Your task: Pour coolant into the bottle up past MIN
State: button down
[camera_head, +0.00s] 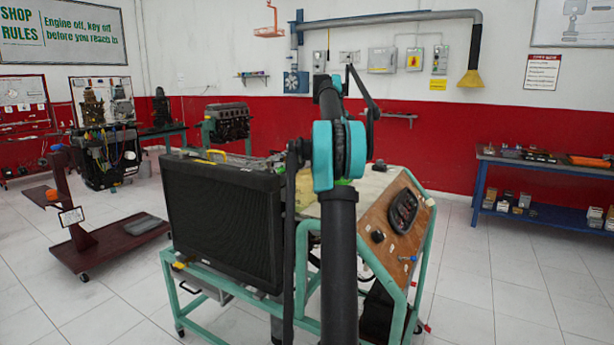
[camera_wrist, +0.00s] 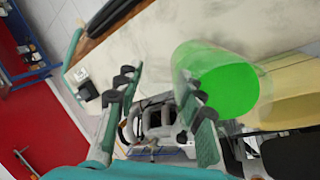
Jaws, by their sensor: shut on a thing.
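My gripper (camera_wrist: 160,95) shows its two fingers in the wrist view, set apart, with the engine parts visible between them. A translucent green container with bright green coolant (camera_wrist: 228,88) lies against the right finger; I take it as the thing gripped, though the contact is not clearly visible. Its tilt is hard to judge. A pale yellow translucent bottle (camera_wrist: 290,105) stands just right of it, partly cut off by the frame edge; its MIN mark is not readable. In the head view my arm hides the gripper, and a yellowish piece (camera_head: 305,188) shows beside the arm.
The engine trainer stands on a teal frame (camera_head: 305,245), with a black radiator (camera_head: 222,215) at its left and a brown instrument panel (camera_head: 395,215) at its right. A blue workbench (camera_head: 540,165) stands at the far right. The tiled floor between them is clear.

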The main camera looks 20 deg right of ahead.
jog(key=shift+a+r+h+p, duration=0.7)
jog(key=shift+a+r+p, duration=0.2)
jog(key=shift+r, duration=0.25)
jog(key=shift+w+a+r+h+p, duration=0.1)
jog(key=shift+a+r+h+p, duration=0.3)
jog(key=shift+a+r+p, duration=0.2)
jog(key=shift+a+r+h+p, duration=0.6)
jog(key=shift+r+h+p, duration=0.2)
jog(key=shift+p, duration=0.4)
jog(key=shift+a+h+p, duration=0.2)
jog(key=shift+h+p, duration=0.1)
jog(key=shift+p, duration=0.25)
jog(key=shift+w+a+h, duration=0.3)
jog(key=shift+a+h, duration=0.3)
jog(key=shift+a, duration=0.2)
jog(key=shift+w+a+r+h, duration=0.15)
jog(key=shift+a+r+h, duration=0.45)
jog(key=shift+h, duration=0.2)
dwell(0.9)
jog(key=shift+a+f+h, duration=0.2)
jog(key=shift+a+h, duration=0.3)
dwell(1.3)
